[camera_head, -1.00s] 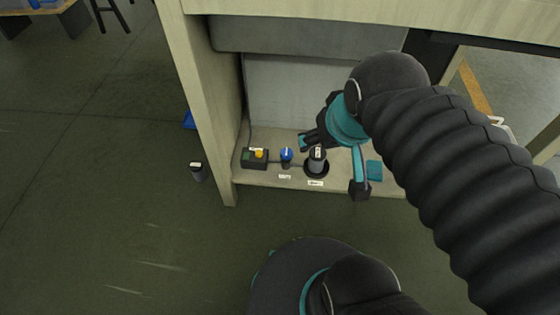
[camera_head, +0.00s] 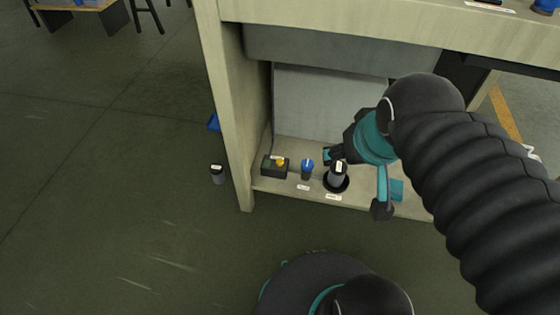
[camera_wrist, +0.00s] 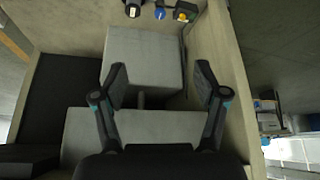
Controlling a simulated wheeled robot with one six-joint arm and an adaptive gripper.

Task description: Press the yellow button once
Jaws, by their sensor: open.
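The yellow button (camera_head: 280,161) sits on top of a small dark box (camera_head: 268,169) at the left end of the low shelf (camera_head: 272,184). In the wrist view the yellow button (camera_wrist: 182,16) shows at the top edge, right of centre. My gripper (camera_head: 358,182) is over the shelf to the right of the box, apart from the button. Its two fingers stand wide apart with nothing between them, as the wrist view also shows (camera_wrist: 161,82).
A blue-topped container (camera_head: 307,168) and a grey canister (camera_head: 338,174) in a black ring stand between the box and my gripper. A post (camera_head: 233,120) rises left of the shelf. Another canister (camera_head: 217,175) stands on the open floor.

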